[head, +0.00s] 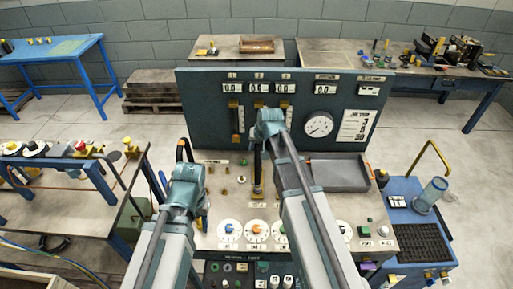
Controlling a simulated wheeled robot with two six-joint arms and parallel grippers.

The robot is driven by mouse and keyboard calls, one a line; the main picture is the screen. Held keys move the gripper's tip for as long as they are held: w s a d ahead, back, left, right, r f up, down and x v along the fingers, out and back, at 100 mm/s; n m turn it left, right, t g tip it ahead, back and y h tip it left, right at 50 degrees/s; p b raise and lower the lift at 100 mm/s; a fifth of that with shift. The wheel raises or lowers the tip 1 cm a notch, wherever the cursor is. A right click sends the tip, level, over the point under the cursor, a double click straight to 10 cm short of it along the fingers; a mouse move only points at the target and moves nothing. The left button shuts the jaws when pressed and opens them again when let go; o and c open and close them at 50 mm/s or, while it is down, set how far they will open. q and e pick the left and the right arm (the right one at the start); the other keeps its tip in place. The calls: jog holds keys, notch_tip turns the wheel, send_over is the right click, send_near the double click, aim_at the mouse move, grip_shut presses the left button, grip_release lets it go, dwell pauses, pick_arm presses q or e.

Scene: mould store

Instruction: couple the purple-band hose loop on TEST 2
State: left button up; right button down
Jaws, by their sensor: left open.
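A test bench (235,166) with an upright panel (345,85) stands ahead of me. The panel has three numbered columns with displays; the middle display (259,88) is above my right arm. A black loop (183,148) stands at the panel's lower left, partly behind my left arm; I cannot make out a band on it. A small purple patch (368,266) shows at the bench's lower right; I cannot tell what it belongs to. My left gripper (204,222) is open, over the bench's left edge. My right arm reaches to the panel's middle; its jaws are not clear.
Knobs with white dials (229,231) line the bench front. A grey tray (338,173) lies to the right. A blue cart (425,247) with a yellow handle stands beside it. A cluttered table (70,190) is at left. Open floor (420,150) shows behind right.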

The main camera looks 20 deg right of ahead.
jog(key=c, duration=0.5)
grip_release()
jog(key=shift+f, duration=0.1)
jog(key=p+v, duration=1.2)
jog(key=v, duration=0.2)
jog(key=shift+d, duration=0.1)
jog(key=shift+w, duration=0.1)
